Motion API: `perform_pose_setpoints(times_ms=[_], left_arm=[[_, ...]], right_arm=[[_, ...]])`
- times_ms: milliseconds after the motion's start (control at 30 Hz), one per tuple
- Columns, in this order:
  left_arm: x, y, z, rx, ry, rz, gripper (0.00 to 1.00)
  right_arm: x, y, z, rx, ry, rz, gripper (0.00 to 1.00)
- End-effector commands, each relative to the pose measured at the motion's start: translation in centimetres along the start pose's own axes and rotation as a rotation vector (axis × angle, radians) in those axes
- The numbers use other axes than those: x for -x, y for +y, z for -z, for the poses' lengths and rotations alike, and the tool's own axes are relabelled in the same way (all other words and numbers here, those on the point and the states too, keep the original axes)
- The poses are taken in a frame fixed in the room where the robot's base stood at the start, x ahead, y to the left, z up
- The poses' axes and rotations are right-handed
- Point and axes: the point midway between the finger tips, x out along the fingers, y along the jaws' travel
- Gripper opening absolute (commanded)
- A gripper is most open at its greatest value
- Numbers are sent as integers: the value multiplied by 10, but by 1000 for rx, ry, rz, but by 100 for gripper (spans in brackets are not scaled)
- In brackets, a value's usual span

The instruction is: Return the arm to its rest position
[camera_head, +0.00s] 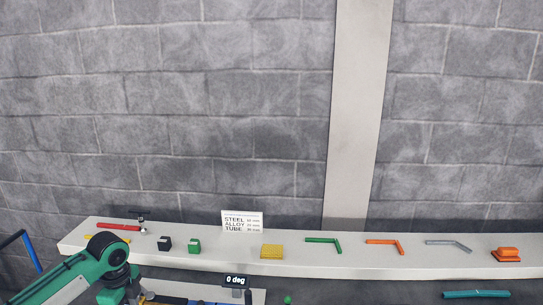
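A green, grey and black arm (92,265) comes in from the lower left; I take it to be my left arm. Its far end runs down behind the bottom edge of the picture, and no gripper fingers can be made out. My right arm and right gripper do not show. Whether either gripper holds something is hidden.
A long white shelf (370,262) runs along the stone wall. On it are a red tool (118,227), a black block (165,243), a green block (194,246), a yellow block (271,251), a sign (242,221), several bent strips and an orange item (506,254). A "0 deg" display (236,281) stands in front.

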Motion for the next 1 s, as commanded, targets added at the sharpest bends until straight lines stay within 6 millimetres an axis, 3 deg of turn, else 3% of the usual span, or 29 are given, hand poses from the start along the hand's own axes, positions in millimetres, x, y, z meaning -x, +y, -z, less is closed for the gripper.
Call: perform_pose_setpoints(times_ms=[67,267,567,767,1000], left_arm=[[-1,0,2,0,1,0,39],[-20,9,24,15,8,10,39],[-53,30,66,66,32,36,39],[-84,59,111,148,77,67,39],[-113,112,167,361,169,121,39]], right_arm=[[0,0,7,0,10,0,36],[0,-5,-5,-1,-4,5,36],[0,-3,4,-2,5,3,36],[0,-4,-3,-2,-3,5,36],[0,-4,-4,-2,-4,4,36]])
